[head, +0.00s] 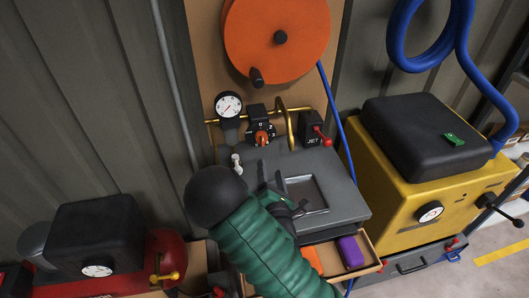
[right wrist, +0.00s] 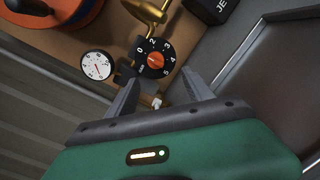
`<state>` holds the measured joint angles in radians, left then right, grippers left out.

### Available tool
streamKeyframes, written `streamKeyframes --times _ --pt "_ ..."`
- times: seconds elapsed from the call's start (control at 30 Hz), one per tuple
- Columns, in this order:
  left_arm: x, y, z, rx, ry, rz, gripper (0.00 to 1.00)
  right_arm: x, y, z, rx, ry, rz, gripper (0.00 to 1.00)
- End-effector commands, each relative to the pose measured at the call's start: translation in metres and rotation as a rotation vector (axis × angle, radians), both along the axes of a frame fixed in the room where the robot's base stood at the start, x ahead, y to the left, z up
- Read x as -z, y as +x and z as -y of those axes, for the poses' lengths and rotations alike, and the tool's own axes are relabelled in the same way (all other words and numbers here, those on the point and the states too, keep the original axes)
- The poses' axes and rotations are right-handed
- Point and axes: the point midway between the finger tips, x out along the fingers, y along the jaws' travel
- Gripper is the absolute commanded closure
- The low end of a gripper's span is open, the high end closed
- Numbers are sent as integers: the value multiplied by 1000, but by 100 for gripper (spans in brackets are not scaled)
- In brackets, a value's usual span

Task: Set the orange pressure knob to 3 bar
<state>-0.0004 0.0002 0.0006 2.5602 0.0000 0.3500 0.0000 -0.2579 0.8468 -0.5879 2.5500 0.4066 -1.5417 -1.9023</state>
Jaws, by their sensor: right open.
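The orange pressure knob (head: 262,137) sits on a dark block with a numbered dial, below the orange reel. In the right wrist view the knob (right wrist: 155,60) shows close up, with white numbers from 0 to 5 around it. I cannot tell for sure which number its pointer faces. A round white gauge (head: 229,105) is left of it, also in the right wrist view (right wrist: 97,65). My right gripper (head: 283,190) is open and empty over the grey bench top. In the right wrist view its fingertips (right wrist: 155,82) are just below the knob, apart from it. My left gripper is out of view.
A box marked JET (head: 312,129) with a red lever stands right of the knob. A brass pipe (head: 290,124) runs between them. An orange reel (head: 277,35) hangs above. A yellow machine (head: 409,190) stands at the right. An open drawer holds a purple block (head: 350,251).

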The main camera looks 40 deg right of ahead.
Motion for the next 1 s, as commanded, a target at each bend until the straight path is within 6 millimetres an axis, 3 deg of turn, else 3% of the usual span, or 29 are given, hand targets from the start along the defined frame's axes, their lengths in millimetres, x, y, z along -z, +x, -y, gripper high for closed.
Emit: streamKeyframes --times 0.3,0.5,0.87,1.0 --pt "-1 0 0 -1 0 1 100 -2 72 46 -2 -3 2 40" --pt "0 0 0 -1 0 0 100 1 104 71 -1 1 1 40" --pt "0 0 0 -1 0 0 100 0 115 76 -3 -1 -2 40" --pt "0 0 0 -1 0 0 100 0 115 75 -4 -1 -2 54"
